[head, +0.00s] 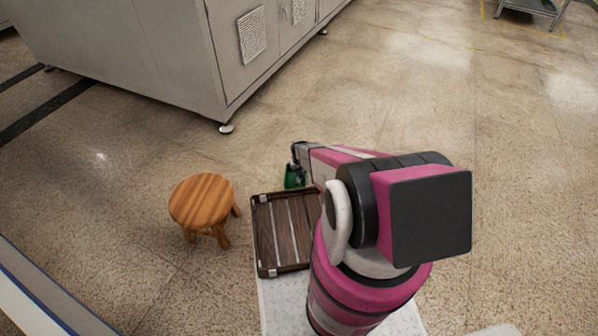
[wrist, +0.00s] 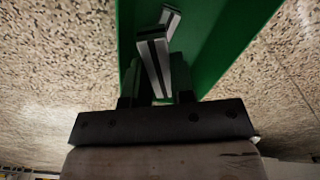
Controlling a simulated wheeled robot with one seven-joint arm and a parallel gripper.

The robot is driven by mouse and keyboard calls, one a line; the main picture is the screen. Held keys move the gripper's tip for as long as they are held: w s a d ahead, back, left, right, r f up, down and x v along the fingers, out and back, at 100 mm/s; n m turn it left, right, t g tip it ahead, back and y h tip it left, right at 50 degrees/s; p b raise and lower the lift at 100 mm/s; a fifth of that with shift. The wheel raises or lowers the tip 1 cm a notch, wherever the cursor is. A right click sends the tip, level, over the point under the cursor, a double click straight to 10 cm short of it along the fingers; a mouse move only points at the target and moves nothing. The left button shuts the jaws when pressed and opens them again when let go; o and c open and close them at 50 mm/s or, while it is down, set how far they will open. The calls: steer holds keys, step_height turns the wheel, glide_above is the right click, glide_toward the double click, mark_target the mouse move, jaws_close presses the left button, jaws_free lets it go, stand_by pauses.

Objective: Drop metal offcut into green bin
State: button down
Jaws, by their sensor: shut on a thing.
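The green bin (head: 293,177) stands on the floor beyond the wooden crate in the head view, partly hidden by my arm. In the wrist view the green bin (wrist: 215,45) fills the upper middle, behind the fingers. My gripper (wrist: 157,88) is shut on the metal offcut (wrist: 153,62), a silver bar with a dark groove. The offcut points away from the fingers and shows against the green of the bin. My gripper (head: 296,153) is at the bin in the head view, where the offcut cannot be made out. I cannot tell its exact height over the bin.
A dark slatted wooden crate (head: 256,232) lies near my base, left of my arm. A round wooden stool (head: 202,200) stands left of it. A large grey cabinet (head: 170,50) stands at the back left.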

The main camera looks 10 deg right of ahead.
steer(key=c, duration=0.9)
jaws_free()
steer(key=shift+r, duration=0.1)
step_height(320, 180, up, 11)
steer(key=shift+f, duration=0.2)
